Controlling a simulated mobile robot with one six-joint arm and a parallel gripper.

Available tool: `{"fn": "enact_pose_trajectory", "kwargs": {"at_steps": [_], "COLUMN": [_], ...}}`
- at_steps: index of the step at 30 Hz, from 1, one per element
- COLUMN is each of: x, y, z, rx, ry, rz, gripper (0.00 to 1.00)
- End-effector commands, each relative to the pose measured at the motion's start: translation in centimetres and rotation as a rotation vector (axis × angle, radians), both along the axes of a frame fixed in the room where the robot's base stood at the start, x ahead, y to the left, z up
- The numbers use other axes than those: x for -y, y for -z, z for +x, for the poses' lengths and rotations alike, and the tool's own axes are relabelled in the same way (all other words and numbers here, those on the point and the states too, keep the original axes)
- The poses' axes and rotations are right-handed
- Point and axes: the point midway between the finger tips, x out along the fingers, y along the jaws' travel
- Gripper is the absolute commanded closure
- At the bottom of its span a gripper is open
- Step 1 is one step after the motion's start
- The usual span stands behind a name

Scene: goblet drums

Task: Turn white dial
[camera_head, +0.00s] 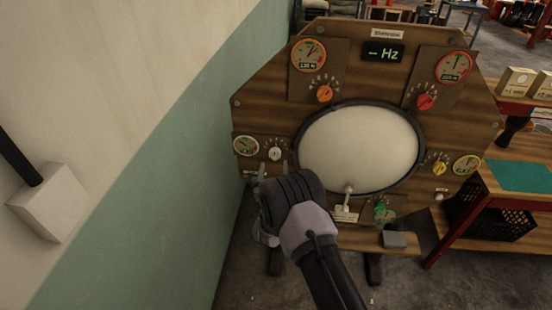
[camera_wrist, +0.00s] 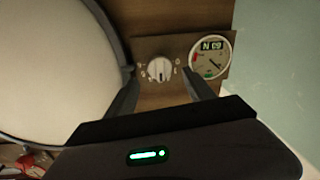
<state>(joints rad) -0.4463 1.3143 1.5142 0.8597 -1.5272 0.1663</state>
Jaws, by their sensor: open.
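The white dial (camera_head: 275,154) sits on the left side of the wooden panel (camera_head: 455,125), just right of a small round gauge (camera_head: 245,146). In the wrist view the white dial (camera_wrist: 159,69) is a ridged knob with marks around it, with the gauge (camera_wrist: 210,54) to its right. My gripper (camera_head: 272,172) is just below the dial in the head view. In the wrist view my gripper (camera_wrist: 162,92) has its two fingers spread, one to each side below the dial. Nothing is between the fingers, and they appear apart from the dial.
A large round pale screen (camera_head: 360,148) fills the panel's middle. Orange (camera_head: 324,93), red (camera_head: 426,102), yellow (camera_head: 439,168) and green (camera_head: 384,212) dials surround it, and a lever (camera_head: 347,200) stands below. A wall (camera_head: 150,140) is close on the left. A workbench (camera_head: 490,205) is at right.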

Motion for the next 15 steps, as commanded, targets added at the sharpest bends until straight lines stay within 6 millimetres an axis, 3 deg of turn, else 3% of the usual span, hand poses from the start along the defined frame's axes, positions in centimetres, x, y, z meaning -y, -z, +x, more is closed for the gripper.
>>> {"fn": "enact_pose_trajectory", "kwargs": {"at_steps": [3, 6, 15], "x": [-0.1, -0.2, -0.3], "y": [0.2, 0.3, 0.0], "z": [3.0, 4.8, 6.5], "rx": [0.002, 0.001, -0.001], "ry": [0.001, 0.001, -0.001], "rz": [0.002, 0.0, 0.0], "gripper": [0.38, 0.38, 0.38]}}
